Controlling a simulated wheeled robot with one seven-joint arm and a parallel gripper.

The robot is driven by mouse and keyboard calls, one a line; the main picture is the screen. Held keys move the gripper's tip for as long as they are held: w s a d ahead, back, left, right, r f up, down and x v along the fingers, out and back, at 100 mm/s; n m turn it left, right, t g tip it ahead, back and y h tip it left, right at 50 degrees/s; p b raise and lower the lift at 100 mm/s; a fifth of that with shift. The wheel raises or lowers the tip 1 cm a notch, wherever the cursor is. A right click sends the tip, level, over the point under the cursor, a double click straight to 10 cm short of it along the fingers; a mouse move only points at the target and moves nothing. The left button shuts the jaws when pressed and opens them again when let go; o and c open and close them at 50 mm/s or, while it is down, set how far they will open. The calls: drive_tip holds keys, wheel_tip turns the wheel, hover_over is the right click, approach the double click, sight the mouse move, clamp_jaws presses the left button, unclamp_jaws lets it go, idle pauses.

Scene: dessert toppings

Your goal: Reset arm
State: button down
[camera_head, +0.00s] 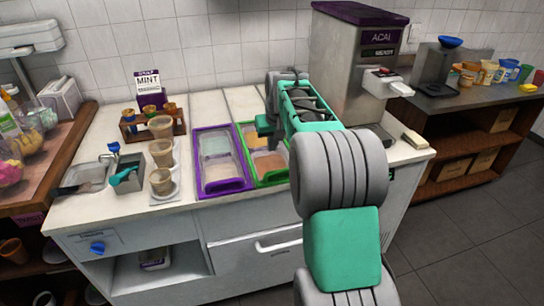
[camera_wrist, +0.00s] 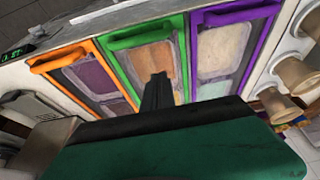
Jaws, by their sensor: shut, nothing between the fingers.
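My arm reaches forward over the counter in the head view. My gripper (camera_head: 268,128) is above the green-framed topping bin (camera_head: 270,178), partly hidden by my own arm links. In the wrist view my gripper (camera_wrist: 157,92) shows as dark fingers closed together, with nothing between them. The fingers overlap the green-framed bin (camera_wrist: 112,42) in that view. I cannot tell the exact height above it.
A purple-framed bin (camera_head: 222,187) sits left of the green one. An orange-framed bin (camera_wrist: 58,60) shows in the wrist view. Stacked cups (camera_head: 160,128) and a cone rack (camera_head: 130,130) stand left.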

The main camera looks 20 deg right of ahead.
drive_tip(key=s+a+f+m+g, duration=0.1)
drive_tip(key=s+a+f+g, duration=0.2)
drive_tip(key=s+f, duration=0.8)
drive_tip(key=s+a, duration=0.5)
drive_tip(key=s, duration=0.3)
drive_tip(key=s+a, duration=0.4)
drive_tip(key=s, duration=0.4)
drive_tip(key=s+a+r+n+t+p, duration=0.1)
drive_tip(key=a+r+n+t, duration=0.1)
drive_tip(key=a+r, duration=0.4)
drive_tip(key=shift+r+n+y+p, duration=0.4)
drive_tip(key=shift+r+n, duration=0.2)
drive_tip(key=shift+r, duration=0.25)
